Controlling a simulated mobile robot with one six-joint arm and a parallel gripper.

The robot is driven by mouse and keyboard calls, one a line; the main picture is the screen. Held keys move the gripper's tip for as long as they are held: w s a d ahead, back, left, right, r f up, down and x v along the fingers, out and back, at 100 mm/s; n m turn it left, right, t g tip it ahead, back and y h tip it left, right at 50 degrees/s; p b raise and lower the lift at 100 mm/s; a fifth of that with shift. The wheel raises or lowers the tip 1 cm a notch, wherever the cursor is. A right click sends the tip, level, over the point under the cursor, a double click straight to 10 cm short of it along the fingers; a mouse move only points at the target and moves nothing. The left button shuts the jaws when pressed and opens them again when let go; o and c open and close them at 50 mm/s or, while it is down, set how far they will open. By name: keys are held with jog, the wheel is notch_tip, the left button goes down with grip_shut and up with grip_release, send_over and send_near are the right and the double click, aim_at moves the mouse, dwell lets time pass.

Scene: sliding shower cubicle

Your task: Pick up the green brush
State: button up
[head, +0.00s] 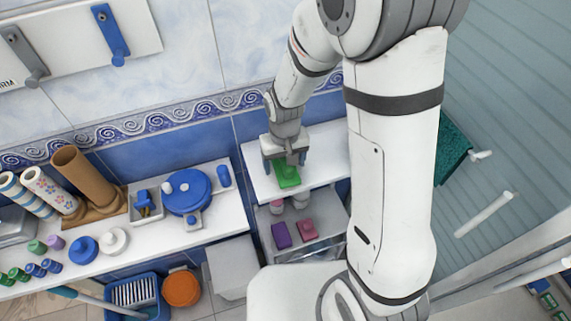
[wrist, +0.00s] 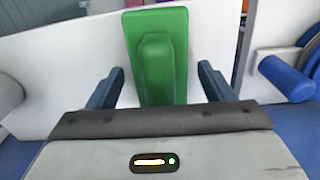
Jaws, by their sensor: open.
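The green brush (head: 287,175) lies on the top of a white shelf (head: 325,160) by the tiled wall in the head view. My gripper (head: 285,160) is just above the brush, partly covering its far end. In the wrist view the green brush (wrist: 157,60) has a flat base with a raised handle along its middle. The two fingers of my gripper (wrist: 160,85) are open, one on each side of the brush, with a gap on both sides. The near end of the brush is hidden behind the gripper body in the wrist view.
Below, a shelf holds a purple item (head: 281,235) and a pink item (head: 308,229). A white counter (head: 150,243) on the left carries a round blue container (head: 187,190) and cardboard tubes.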

jog(key=shift+c, duration=0.5)
jog(key=c, duration=1.1)
jog(key=shift+r, duration=0.1)
notch_tip(320, 180, up, 10)
jog(key=shift+f+b, duration=0.1)
jog(key=shift+b, duration=0.55)
